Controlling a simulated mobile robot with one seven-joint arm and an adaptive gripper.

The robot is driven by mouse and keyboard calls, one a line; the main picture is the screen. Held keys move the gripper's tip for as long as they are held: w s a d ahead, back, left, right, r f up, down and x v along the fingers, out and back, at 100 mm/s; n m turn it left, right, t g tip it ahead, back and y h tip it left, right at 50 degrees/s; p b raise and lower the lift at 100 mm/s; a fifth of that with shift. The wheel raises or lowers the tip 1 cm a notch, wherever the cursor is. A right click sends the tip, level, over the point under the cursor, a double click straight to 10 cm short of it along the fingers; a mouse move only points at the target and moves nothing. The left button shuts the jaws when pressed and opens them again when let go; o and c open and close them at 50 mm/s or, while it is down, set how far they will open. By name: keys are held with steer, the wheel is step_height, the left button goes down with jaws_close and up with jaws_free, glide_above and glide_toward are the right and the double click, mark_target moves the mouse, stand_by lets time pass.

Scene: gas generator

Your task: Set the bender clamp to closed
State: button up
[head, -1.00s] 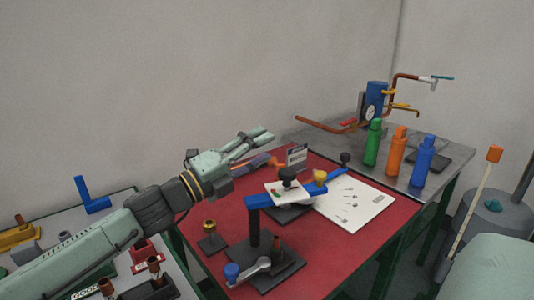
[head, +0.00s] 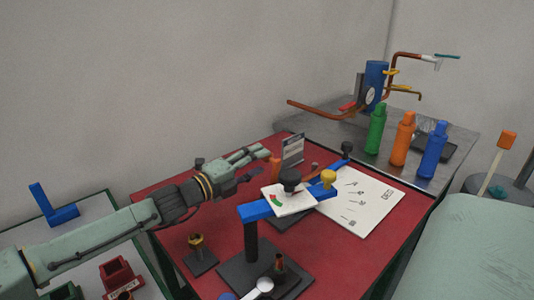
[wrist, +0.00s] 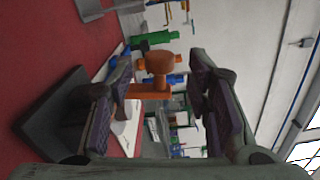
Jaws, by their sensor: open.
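My gripper (head: 260,163) is open above the back part of the red table, its fingers pointing right. In the wrist view, an orange handle with a rounded head (wrist: 158,63) lies in the gap between my open fingers (wrist: 162,80), with no clear grip on it. A dark base plate (wrist: 55,115) shows beside it.
A blue-armed fixture (head: 251,212) with black and yellow knobs stands in front of my gripper. A small sign (head: 293,148) stands behind. A white sheet (head: 365,205) lies to the right. Green (head: 376,131), orange (head: 402,139) and blue (head: 432,150) bottles stand on the grey table.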

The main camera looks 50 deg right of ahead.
steer(key=shift+s+d+p, duration=0.2)
steer(key=shift+d+p, duration=0.15)
steer(key=shift+d, duration=1.75)
steer(key=shift+c, duration=0.2)
jaws_close()
